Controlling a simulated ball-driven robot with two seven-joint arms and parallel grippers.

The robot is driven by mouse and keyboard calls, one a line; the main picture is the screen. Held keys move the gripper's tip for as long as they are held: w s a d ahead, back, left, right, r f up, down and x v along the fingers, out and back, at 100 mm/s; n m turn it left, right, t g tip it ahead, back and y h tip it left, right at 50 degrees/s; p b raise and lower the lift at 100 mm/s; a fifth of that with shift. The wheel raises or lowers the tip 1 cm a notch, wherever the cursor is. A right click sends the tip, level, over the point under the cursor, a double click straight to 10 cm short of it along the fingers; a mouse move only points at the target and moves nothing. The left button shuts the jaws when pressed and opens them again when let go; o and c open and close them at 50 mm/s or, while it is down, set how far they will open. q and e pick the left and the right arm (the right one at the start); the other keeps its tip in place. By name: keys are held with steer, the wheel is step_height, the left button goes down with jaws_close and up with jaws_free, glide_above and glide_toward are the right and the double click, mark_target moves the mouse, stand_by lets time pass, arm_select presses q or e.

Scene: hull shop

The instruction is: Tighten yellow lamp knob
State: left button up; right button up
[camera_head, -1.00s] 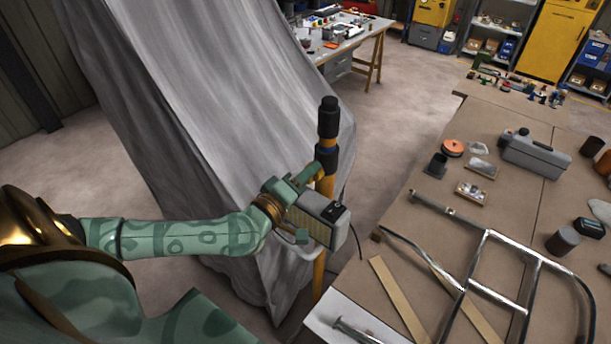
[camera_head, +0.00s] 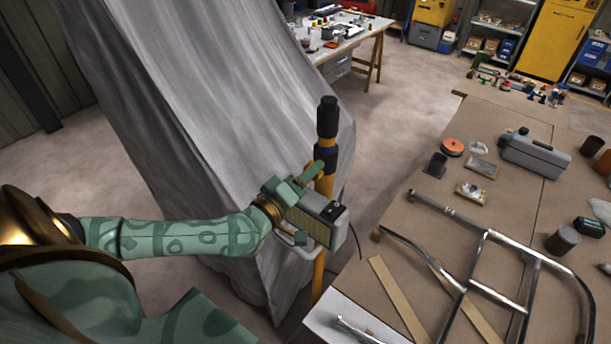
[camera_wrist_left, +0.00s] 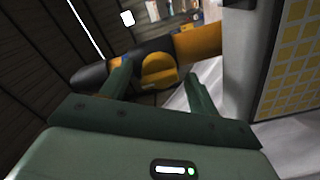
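The work lamp stands as an orange-yellow pole with black collars (camera_head: 326,160) at the middle of the head view. Its grey lamp head (camera_head: 325,212) with a yellow gridded panel hangs beside the pole, and the panel (camera_wrist_left: 293,55) fills the right of the left wrist view. The yellow knob (camera_wrist_left: 159,70) shows in the left wrist view beside the black and yellow pole. My left gripper (camera_wrist_left: 158,72) is open, its green fingers on either side of the knob with gaps visible. My right gripper is out of view.
A grey draped sheet (camera_head: 215,110) hangs just behind the left arm and lamp. A brown-topped workbench (camera_head: 400,235) at right holds a metal tube frame (camera_head: 487,235), wooden strips and a grey toolbox (camera_head: 535,155).

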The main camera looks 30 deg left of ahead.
arm_select(q)
steer(key=shift+s, duration=0.1)
steer(key=s+a+b, duration=0.1)
steer(key=s+b, duration=0.2)
steer(key=s, duration=1.3)
